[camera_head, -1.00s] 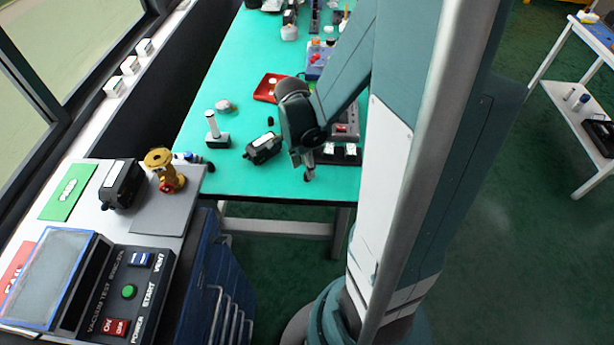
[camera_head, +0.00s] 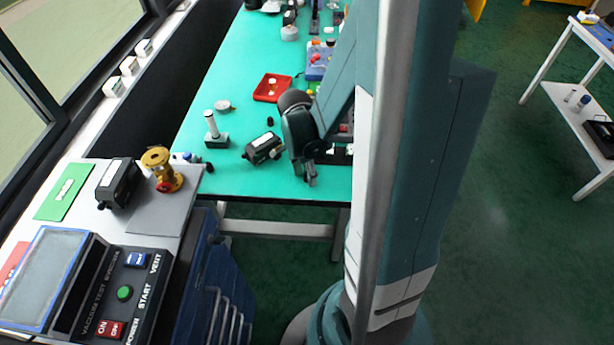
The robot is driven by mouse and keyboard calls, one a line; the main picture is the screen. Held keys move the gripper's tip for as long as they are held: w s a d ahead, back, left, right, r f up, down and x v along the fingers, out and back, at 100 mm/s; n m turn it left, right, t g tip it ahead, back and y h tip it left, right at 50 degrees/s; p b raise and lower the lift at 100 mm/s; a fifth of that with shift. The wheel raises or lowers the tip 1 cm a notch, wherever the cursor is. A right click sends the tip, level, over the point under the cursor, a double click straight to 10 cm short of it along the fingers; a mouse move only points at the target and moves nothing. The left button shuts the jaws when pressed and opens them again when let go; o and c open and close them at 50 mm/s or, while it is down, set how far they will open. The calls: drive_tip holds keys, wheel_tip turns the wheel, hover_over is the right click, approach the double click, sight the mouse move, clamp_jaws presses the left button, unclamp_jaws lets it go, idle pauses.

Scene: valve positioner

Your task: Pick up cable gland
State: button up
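I cannot tell for sure which item is the cable gland. Two small black pieces could be it: one black piece (camera_head: 270,121) lies mid-table, and another black piece (camera_head: 209,168) lies near the table's front left corner. My gripper (camera_head: 311,180) points down over the front part of the teal table (camera_head: 235,180), right of a black positioner box (camera_head: 263,148). Its fingers are small and dark here. I cannot see whether they are apart or whether anything is between them.
A white-topped post on a dark base (camera_head: 214,130), a grey disc (camera_head: 223,106) and a red tray (camera_head: 272,88) stand on the table. On the left bench are a brass valve (camera_head: 161,169), another black box (camera_head: 119,184) and a test station (camera_head: 80,285). My arm hides the table's right side.

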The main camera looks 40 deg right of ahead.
drive_tip(key=shift+c, duration=0.6)
drive_tip(key=c, duration=0.6)
drive_tip(key=shift+r, duration=0.2)
drive_tip(key=shift+r+p, duration=1.45)
drive_tip(key=shift+r, duration=3.4)
